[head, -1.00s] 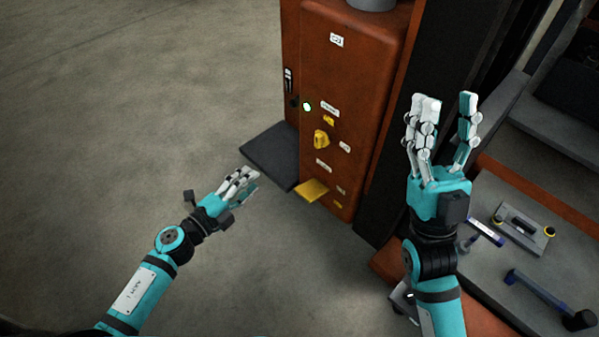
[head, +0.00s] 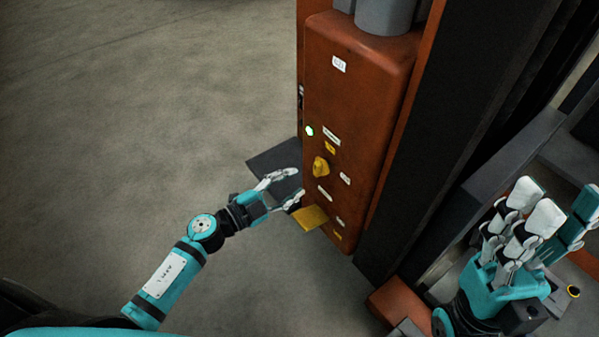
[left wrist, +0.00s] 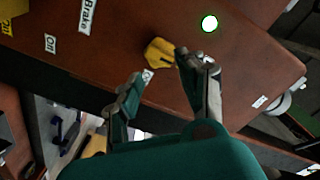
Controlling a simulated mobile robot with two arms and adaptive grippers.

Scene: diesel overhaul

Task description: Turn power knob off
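The yellow power knob (head: 320,167) sits on the front of an orange-brown control box (head: 358,100), below a lit green-white lamp (head: 310,131). The knob also shows in the left wrist view (left wrist: 160,52), near the fingertips, with the lamp (left wrist: 209,23) to its upper right. My left gripper (head: 290,187) is open and empty, to the lower left of the knob in the head view. In the left wrist view its two fingers (left wrist: 160,72) are spread apart, and I cannot see them touching the knob. My right gripper (head: 550,215) is open and empty at the far right.
A yellow pedal-like plate (head: 310,217) juts out low on the box, close to my left gripper. A dark platform (head: 272,165) lies left of the box. A dark column (head: 430,150) stands right of it. The floor at left is clear.

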